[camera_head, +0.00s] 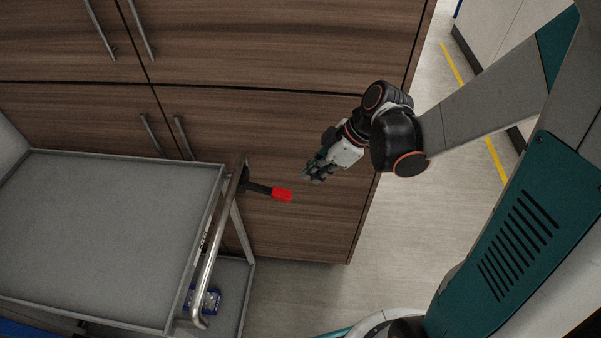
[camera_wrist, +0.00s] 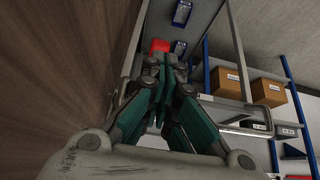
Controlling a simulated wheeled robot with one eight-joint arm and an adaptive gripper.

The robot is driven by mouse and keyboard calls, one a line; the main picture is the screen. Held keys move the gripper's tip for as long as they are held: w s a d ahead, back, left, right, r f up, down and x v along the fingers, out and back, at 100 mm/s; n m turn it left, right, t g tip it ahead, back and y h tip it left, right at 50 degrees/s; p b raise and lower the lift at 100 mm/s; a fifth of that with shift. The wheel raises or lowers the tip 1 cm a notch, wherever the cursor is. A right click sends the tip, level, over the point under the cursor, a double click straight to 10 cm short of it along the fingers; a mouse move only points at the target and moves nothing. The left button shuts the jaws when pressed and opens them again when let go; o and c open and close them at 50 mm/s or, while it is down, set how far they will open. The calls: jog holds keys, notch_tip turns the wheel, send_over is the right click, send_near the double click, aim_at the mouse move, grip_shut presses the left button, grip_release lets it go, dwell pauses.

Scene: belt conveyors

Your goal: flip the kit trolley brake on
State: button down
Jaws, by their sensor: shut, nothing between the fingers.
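The kit trolley (camera_head: 110,240) is a grey metal cart with a flat top at the left of the head view. Its brake is a black lever with a red tip (camera_head: 281,195), sticking out to the right from the trolley's right end. The red tip also shows in the wrist view (camera_wrist: 160,46), just beyond the fingers. My gripper (camera_head: 306,178) is shut and empty, to the right of the red tip and apart from it in the head view. In the wrist view my gripper (camera_wrist: 162,80) shows its fingers together.
A wooden cabinet (camera_head: 300,120) with metal handles stands close behind the trolley and my gripper. A metal push handle (camera_head: 208,265) runs along the trolley's right end. A blue bin (camera_head: 207,300) sits on the lower shelf. Floor at the right (camera_head: 400,225) is clear.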

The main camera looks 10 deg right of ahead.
jog(key=d+r, duration=0.1)
jog(key=s+d+r+p, duration=0.1)
jog(key=d, duration=0.1)
jog(key=shift+s+d+r, duration=0.15)
jog(key=shift+d, duration=0.05)
dwell(0.4)
notch_tip(320, 180, up, 8)
jog(key=a+m+t+h+p, duration=0.1)
jog(key=a+m+t+h, duration=0.15)
jog(key=m, duration=0.35)
jog(key=s+d+r+m+t+h+b, duration=0.1)
jog(key=s+d+r+m+t+h, duration=0.1)
jog(key=s+r+m, duration=0.3)
jog(key=s+d+m+h, duration=0.1)
jog(key=s+m, duration=0.2)
jog(key=shift+s+d, duration=0.3)
jog(key=shift+s, duration=0.1)
